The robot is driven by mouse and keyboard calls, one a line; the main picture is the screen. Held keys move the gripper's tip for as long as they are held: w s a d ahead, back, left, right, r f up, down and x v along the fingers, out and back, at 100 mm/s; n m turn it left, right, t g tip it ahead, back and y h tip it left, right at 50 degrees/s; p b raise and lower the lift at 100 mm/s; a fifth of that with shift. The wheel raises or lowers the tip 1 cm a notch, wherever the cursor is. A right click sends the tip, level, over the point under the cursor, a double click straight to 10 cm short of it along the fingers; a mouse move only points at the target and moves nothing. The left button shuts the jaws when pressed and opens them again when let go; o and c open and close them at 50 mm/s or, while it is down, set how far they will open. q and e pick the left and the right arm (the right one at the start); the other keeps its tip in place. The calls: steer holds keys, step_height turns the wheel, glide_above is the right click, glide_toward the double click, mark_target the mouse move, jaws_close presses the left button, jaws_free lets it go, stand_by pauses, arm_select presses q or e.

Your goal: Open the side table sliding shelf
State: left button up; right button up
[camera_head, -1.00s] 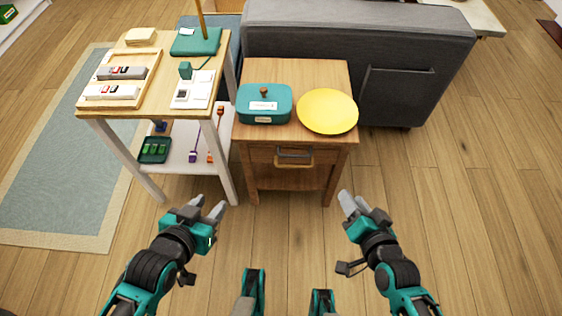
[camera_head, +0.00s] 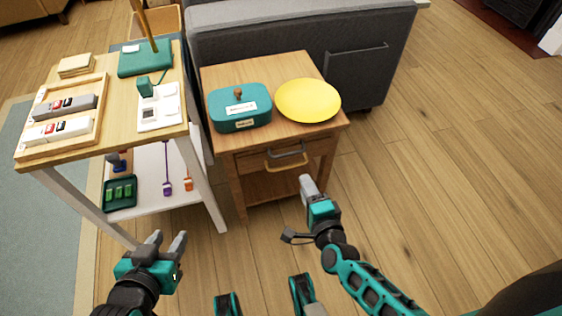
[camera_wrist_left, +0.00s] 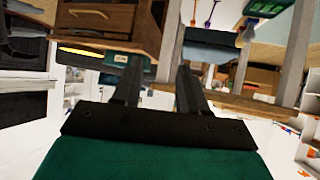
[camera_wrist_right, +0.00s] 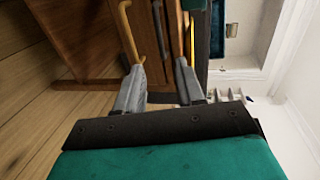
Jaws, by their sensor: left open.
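The wooden side table (camera_head: 262,72) stands ahead of me, in front of the grey sofa. Its front has a grey handle (camera_head: 286,150) and, just below, a gold handle (camera_head: 286,163). My right gripper (camera_head: 307,182) is open, close in front of the table and low to the right of the handles. In the right wrist view the gold handle (camera_wrist_right: 129,32) ends near the left fingertip, and the grey handle (camera_wrist_right: 158,28) lies beyond the gap; contact cannot be told. My left gripper (camera_head: 166,241) is open and empty, away from the table at the lower left.
A teal lidded box (camera_head: 240,108) and a yellow plate (camera_head: 308,100) stand on the side table. Left of it is a white-legged stand (camera_head: 112,122) with trays, a lamp and tools. The grey sofa (camera_head: 300,45) is behind. The wood floor on the right is clear.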

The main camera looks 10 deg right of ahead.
arm_select(q)
steer(key=shift+w+d+f+b, duration=0.1)
steer(key=shift+d+f+b, duration=0.4)
steer(key=shift+b, duration=0.6)
steer(key=shift+d+f+b, duration=0.3)
steer(key=shift+f+b, duration=0.4)
steer(key=shift+b, duration=0.4)
arm_select(e)
steer(key=x, duration=1.3)
steer(key=shift+f, duration=0.1)
steer(key=shift+c, duration=0.3)
arm_select(q)
steer(key=shift+a, duration=0.1)
arm_select(e)
jaws_close()
